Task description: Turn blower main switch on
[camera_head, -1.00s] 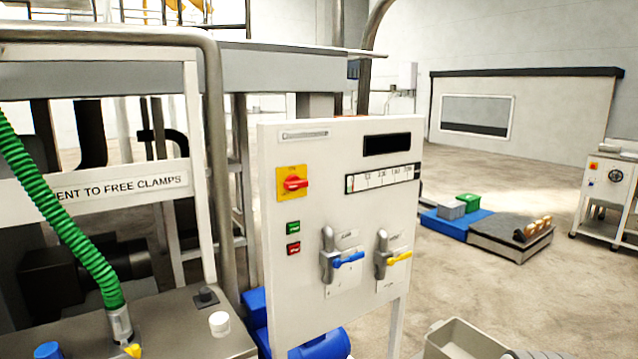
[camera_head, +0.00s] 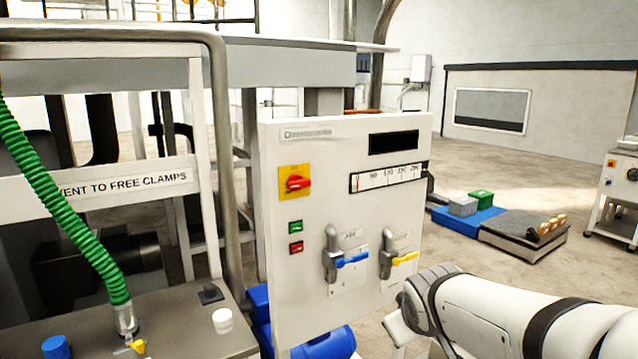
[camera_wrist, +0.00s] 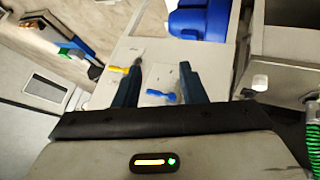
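A red rotary switch (camera_head: 296,183) on a yellow plate sits at the upper left of the white control panel (camera_head: 310,245). Its knob looks roughly horizontal. I cannot read a label that names it. The switch does not show in the wrist view. My arm reaches in from the lower right of the head view, by the panel's lower right edge; my gripper does not show clearly there. In the wrist view my gripper (camera_wrist: 160,75) is open, its two dark fingers apart with nothing between them, facing the panel area with the blue (camera_wrist: 161,95) and yellow handles.
Green (camera_head: 295,227) and red (camera_head: 296,247) push buttons sit below the switch. Blue-handled (camera_head: 350,259) and yellow-handled (camera_head: 403,258) valves stick out lower down. A green hose (camera_head: 65,215) hangs at left. Pallets (camera_head: 520,240) lie on the floor at right.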

